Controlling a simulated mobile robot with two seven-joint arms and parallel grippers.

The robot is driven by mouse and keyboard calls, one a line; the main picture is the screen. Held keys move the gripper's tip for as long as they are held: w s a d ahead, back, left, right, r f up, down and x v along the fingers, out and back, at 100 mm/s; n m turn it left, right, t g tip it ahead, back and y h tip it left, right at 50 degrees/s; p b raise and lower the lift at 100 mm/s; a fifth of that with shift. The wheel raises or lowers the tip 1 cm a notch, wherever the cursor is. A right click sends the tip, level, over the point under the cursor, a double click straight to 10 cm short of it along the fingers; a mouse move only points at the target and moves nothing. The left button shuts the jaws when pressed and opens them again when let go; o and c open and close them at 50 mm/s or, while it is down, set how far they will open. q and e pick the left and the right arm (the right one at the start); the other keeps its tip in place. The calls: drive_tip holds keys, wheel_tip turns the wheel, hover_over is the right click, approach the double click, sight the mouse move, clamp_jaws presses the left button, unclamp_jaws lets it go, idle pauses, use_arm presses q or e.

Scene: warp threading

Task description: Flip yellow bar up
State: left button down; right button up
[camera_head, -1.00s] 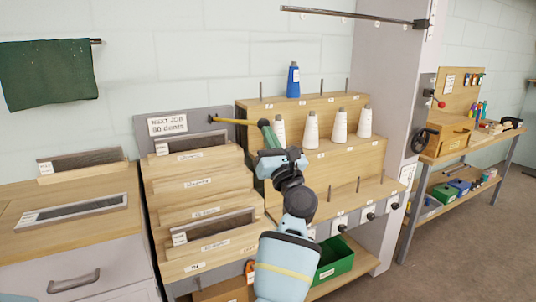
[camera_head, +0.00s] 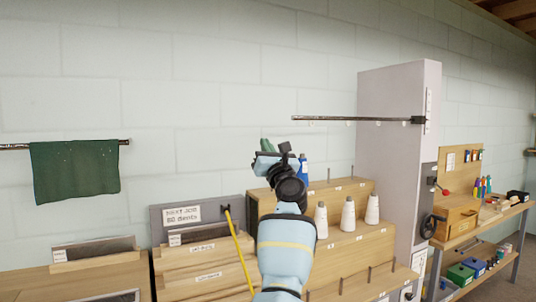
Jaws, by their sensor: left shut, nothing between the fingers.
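The yellow bar (camera_head: 238,243) runs from a small mount near the right edge of the grey panel. It slants steeply down and right in front of the wooden rack, and its lower end passes behind my left arm or out of sight. My left gripper (camera_head: 274,148) is raised above the panel and spool stand, against the wall. It is shut and empty, apart from the bar. My right gripper is not in view.
A stepped stand (camera_head: 345,245) holds white cones and a blue cone (camera_head: 303,167) close behind my left gripper. A dark horizontal rod (camera_head: 350,119) sticks out from a grey column (camera_head: 395,150). A green cloth (camera_head: 75,170) hangs at left. The wall area between is clear.

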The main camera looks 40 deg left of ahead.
use_arm(q)
drive_tip(key=shift+s+d, duration=0.1)
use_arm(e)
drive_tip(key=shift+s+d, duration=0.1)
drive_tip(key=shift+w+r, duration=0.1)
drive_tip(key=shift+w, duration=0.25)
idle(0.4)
